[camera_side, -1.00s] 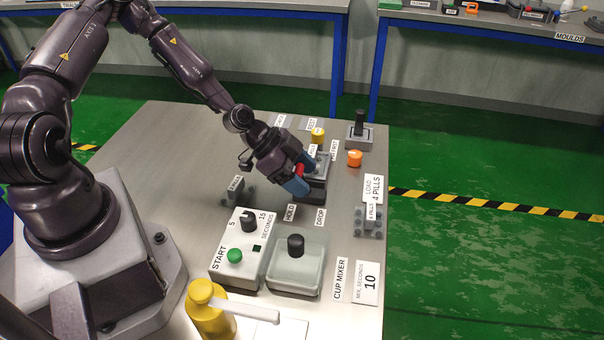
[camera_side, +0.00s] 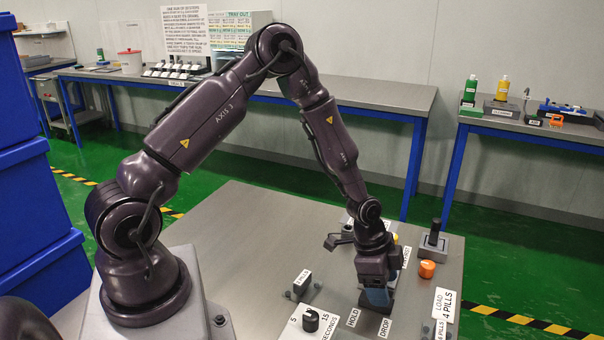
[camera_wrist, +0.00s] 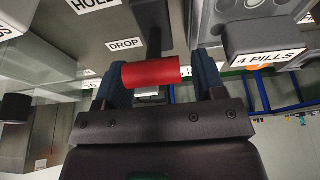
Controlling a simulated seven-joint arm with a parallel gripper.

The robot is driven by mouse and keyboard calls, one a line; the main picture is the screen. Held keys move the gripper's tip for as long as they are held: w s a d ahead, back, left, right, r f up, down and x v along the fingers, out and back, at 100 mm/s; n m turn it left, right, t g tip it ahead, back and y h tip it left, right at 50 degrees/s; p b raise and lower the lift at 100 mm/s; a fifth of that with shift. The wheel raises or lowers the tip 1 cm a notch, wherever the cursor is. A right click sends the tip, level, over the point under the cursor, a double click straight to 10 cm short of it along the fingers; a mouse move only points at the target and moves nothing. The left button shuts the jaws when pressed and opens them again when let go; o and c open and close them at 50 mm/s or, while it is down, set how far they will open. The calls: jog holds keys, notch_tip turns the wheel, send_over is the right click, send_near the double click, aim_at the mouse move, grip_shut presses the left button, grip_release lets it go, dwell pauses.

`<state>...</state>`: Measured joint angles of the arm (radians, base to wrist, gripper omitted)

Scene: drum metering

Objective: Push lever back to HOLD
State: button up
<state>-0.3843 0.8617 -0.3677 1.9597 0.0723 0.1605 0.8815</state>
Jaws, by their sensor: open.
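The lever's red grip (camera_wrist: 151,72) lies crosswise between the two blue fingers of my gripper (camera_wrist: 160,76) in the wrist view. The fingers are open around it; I cannot tell whether either finger touches it. The DROP label (camera_wrist: 125,43) and the HOLD label (camera_wrist: 95,4) show just beyond the grip. In the side view my gripper (camera_side: 377,296) points down at the dispenser, behind the HOLD label (camera_side: 353,317) and the DROP label (camera_side: 385,328). There the gripper hides the red grip, so the lever's exact position cannot be told.
An orange knob (camera_side: 427,269) and a grey block with a black upright handle (camera_side: 434,236) stand to the right of my gripper. A black dial (camera_side: 310,319) is at front left. The left part of the bench is bare.

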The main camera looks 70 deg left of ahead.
jog(key=shift+w+d+f+g+y, duration=0.1)
jog(key=shift+w+d+g+y, duration=0.25)
jog(key=shift+g+y, duration=0.2)
jog(key=shift+w+d+f+g+y, duration=0.1)
jog(key=shift+w+d+g+y, duration=0.15)
jog(key=shift+g+y, duration=0.3)
jog(key=shift+w+r, duration=0.1)
jog(key=shift+r, duration=0.2)
notch_tip(320, 180, up, 12)
jog(key=s+a+r+n+t, duration=0.2)
jog(key=s+r+n, duration=0.6)
jog(key=s+r, duration=0.6)
jog(key=s, duration=0.4)
jog(key=shift+r+n, duration=0.2)
jog(key=shift+n, duration=0.1)
